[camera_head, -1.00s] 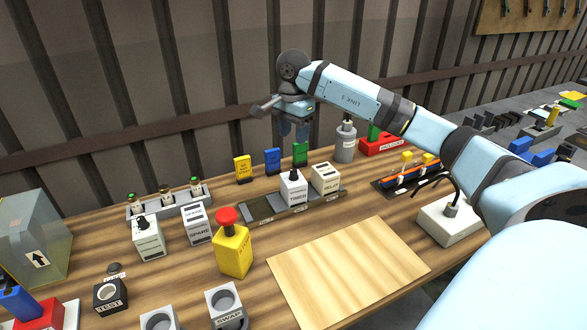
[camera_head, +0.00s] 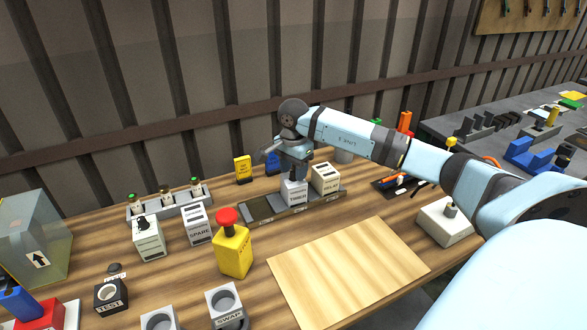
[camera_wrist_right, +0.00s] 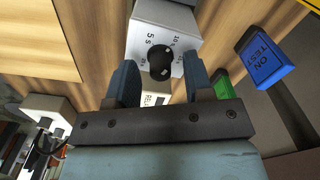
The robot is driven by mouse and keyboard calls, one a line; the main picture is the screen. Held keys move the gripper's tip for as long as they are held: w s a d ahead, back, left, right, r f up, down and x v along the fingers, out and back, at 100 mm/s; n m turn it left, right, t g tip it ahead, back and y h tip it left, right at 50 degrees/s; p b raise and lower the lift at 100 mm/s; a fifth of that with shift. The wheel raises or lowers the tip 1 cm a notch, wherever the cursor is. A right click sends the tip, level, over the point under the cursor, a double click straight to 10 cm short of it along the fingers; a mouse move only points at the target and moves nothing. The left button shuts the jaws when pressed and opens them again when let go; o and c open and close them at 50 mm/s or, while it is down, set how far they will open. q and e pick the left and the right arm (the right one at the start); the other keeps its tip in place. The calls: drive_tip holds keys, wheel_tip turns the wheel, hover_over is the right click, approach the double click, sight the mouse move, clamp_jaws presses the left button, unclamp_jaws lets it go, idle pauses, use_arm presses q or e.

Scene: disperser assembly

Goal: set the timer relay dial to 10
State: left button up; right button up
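The timer relay (camera_head: 294,190) is a white box marked TIMER on the dark rail in the head view. In the right wrist view its face (camera_wrist_right: 148,14) shows a round black dial (camera_wrist_right: 161,60) with marks including 5 s and 10 s. My right gripper (camera_head: 294,174) is above the timer in the head view, hiding the dial there. In the right wrist view my right gripper (camera_wrist_right: 160,82) is open, one blue finger on each side of the dial; I cannot tell if they touch it. My left gripper is not in view.
The white relay box (camera_head: 326,178) stands close beside the timer on the rail (camera_head: 258,210). A yellow box with a red button (camera_head: 233,250) and a bare wooden board (camera_head: 345,270) are in front.

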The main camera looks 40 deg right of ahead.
sight(294, 171)
clamp_jaws()
drive_tip(key=shift+m, duration=0.5)
drive_tip(key=shift+o, duration=0.5)
unclamp_jaws()
wheel_tip(294, 171, up, 14)
drive_tip(key=shift+s+f, duration=0.1)
drive_tip(key=shift+f, duration=0.05)
